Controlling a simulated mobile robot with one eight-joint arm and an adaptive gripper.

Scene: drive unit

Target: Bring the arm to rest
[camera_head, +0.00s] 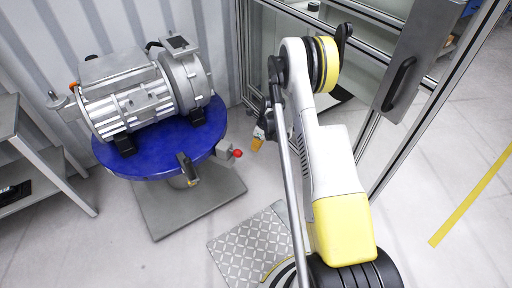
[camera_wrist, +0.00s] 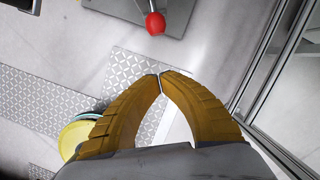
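My arm (camera_head: 335,165), white and yellow, rises at the centre right of the head view and bends at a raised elbow with a yellow ring. My gripper (camera_wrist: 161,76) has two orange fingers whose tips meet in the wrist view, with nothing seen between them. In the head view only a small orange part of the gripper (camera_head: 257,144) shows, left of the arm, with the rest hidden behind it. The gripper hangs to the right of the blue round table (camera_head: 150,168), apart from it. The silver drive unit (camera_head: 140,95) lies on that table.
A framed glass enclosure with a door handle (camera_head: 398,84) stands right of the arm. A grey shelf (camera_head: 35,155) stands at left.

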